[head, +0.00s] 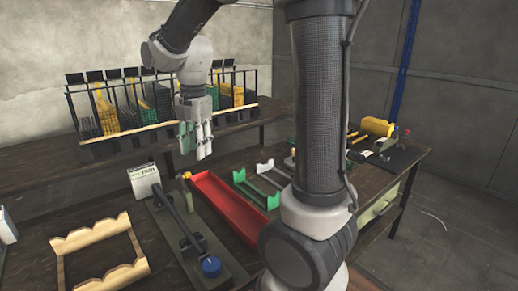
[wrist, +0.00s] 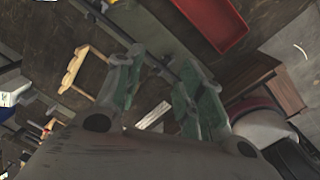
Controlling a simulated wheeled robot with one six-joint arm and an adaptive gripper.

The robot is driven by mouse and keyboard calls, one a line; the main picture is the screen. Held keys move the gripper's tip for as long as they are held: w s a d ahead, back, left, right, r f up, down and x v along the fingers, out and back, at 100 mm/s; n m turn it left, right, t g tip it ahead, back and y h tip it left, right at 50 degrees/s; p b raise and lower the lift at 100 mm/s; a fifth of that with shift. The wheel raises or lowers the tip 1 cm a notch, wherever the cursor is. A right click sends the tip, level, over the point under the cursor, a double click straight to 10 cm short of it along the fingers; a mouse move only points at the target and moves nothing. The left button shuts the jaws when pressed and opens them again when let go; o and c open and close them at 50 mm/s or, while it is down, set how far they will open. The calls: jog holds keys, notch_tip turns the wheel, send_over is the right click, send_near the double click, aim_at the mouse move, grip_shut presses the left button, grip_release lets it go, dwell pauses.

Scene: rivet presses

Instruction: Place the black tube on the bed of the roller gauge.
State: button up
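The roller gauge (head: 218,240) is the long dark bench device left of the red tray, with a white display box (head: 144,179) at its far end and a blue knob (head: 210,266) at its near end. A black rod that looks like the black tube (head: 178,213) lies lengthwise along its bed; I cannot tell whether it rests fully on the rollers. My gripper (head: 196,150) hangs above and beyond the gauge, pointing down, its fingers apart with nothing between them. The wrist view shows its green-grey fingers (wrist: 160,95) spread.
A red tray (head: 223,203) lies right of the gauge, with green brackets (head: 243,185) beyond it. A wooden cradle (head: 62,272) stands at the left. Racks of yellow, green and black parts (head: 125,110) line the back. Yellow and dark tools (head: 377,127) lie at the right end.

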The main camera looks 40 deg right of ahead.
jog(key=s+d+r+m+t, duration=0.1)
jog(key=s+d+r+m, duration=0.1)
jog(key=s+m, duration=0.7)
jog(key=s+d+r+m+t, duration=0.2)
jog(key=s+d+m, duration=0.3)
jog(key=s+m, duration=0.5)
jog(key=m, duration=0.3)
jog(key=shift+d+m+t, duration=0.3)
jog(key=shift+m, duration=0.1)
jog(key=shift+s, duration=0.15)
